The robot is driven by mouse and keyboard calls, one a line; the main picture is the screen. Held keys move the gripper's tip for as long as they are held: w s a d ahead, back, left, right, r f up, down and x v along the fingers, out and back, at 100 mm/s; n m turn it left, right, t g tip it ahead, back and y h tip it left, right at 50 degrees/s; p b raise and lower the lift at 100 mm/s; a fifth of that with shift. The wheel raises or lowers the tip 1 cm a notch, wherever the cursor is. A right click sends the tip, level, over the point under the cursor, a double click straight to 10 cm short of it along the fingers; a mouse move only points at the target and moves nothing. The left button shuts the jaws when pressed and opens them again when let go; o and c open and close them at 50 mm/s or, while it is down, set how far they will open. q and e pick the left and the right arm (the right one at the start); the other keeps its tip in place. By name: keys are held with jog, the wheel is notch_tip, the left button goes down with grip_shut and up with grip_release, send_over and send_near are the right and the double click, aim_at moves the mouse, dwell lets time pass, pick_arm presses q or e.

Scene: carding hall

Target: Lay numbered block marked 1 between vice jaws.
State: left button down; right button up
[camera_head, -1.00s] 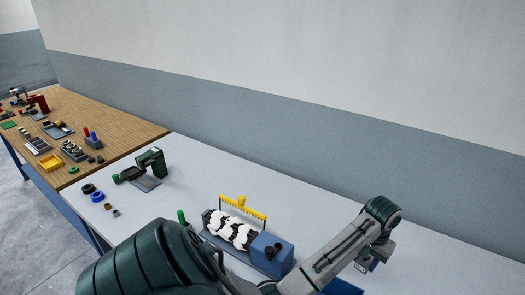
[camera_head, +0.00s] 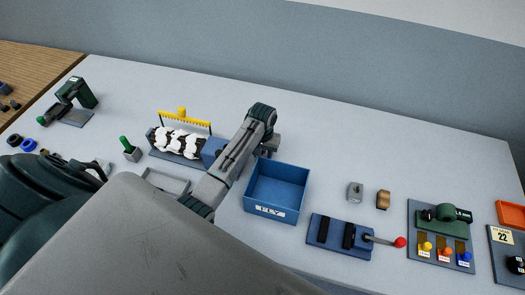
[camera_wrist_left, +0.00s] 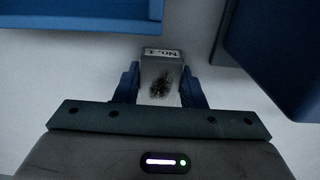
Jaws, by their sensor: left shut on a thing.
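My left gripper (camera_head: 268,148) is over the table, just behind the blue bin and right of the carding drum. In the left wrist view, the gripper (camera_wrist_left: 159,72) is shut on a small grey numbered block (camera_wrist_left: 157,86). The block has a dark smudge on its face and an upside-down label that seems to read No. 1. In the head view the arm hides the held block. The vice (camera_head: 340,237) is a blue plate with two dark jaws and a red-knobbed lever. Its jaw gap shows empty. My right gripper is not in view.
A blue bin (camera_head: 277,193) stands between my left gripper and the vice. A grey weight (camera_head: 355,192) and a brown block (camera_head: 383,200) stand behind the vice. A panel with a green machine (camera_head: 445,219) is to its right. The table's back right is clear.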

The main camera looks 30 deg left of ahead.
pick_arm(q)
jog(key=shift+f, duration=0.1)
jog(key=c, duration=0.9)
grip_release()
